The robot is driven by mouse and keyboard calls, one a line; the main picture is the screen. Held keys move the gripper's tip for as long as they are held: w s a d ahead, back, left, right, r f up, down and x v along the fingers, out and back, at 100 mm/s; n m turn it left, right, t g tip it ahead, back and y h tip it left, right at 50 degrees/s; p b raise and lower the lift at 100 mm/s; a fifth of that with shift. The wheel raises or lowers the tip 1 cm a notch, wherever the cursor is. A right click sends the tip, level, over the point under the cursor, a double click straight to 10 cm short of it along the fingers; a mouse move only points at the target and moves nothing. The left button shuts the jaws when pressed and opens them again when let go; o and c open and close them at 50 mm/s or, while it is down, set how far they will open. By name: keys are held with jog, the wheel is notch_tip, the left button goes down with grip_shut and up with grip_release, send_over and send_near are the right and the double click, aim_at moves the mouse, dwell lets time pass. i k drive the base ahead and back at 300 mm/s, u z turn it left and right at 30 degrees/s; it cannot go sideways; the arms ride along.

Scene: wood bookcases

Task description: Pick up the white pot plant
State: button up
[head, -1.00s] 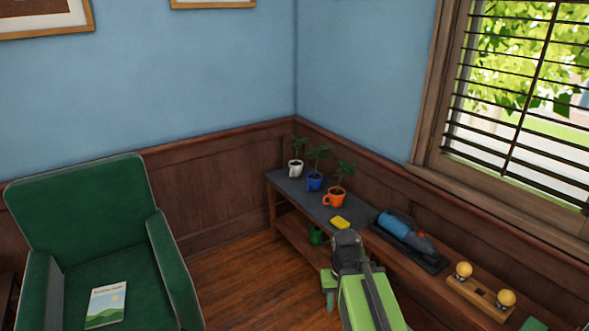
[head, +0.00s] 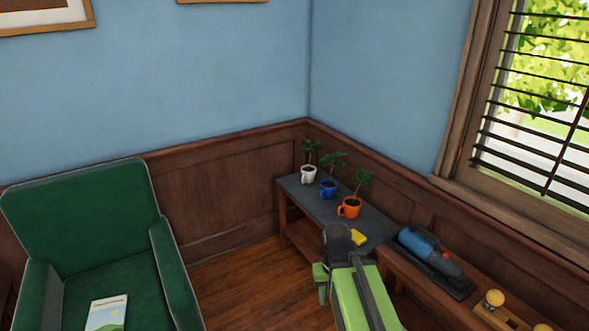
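The white pot plant (head: 308,174) is a white mug-like pot with a handle and green leaves. It stands upright at the far end of the low shelf, near the room's corner. A blue pot plant (head: 328,189) and an orange pot plant (head: 349,208) stand in a row nearer to me. My green and grey arm reaches in from the bottom. My gripper (head: 320,283) shows only in part at the arm's left side, low before the shelf and well apart from the white pot. Its fingers are too unclear to tell open from shut.
The shelf top (head: 375,222) also bears a yellow sponge (head: 358,237), a blue handheld vacuum (head: 425,250) and a wooden stand with a yellow knob (head: 494,299). A green armchair (head: 85,220) with a book (head: 106,314) stands at left. Wooden floor (head: 240,275) between is clear.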

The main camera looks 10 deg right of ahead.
aim_at(308, 172)
jog(key=u, duration=0.4)
jog(key=i, duration=3.1)
jog(key=z, duration=0.2)
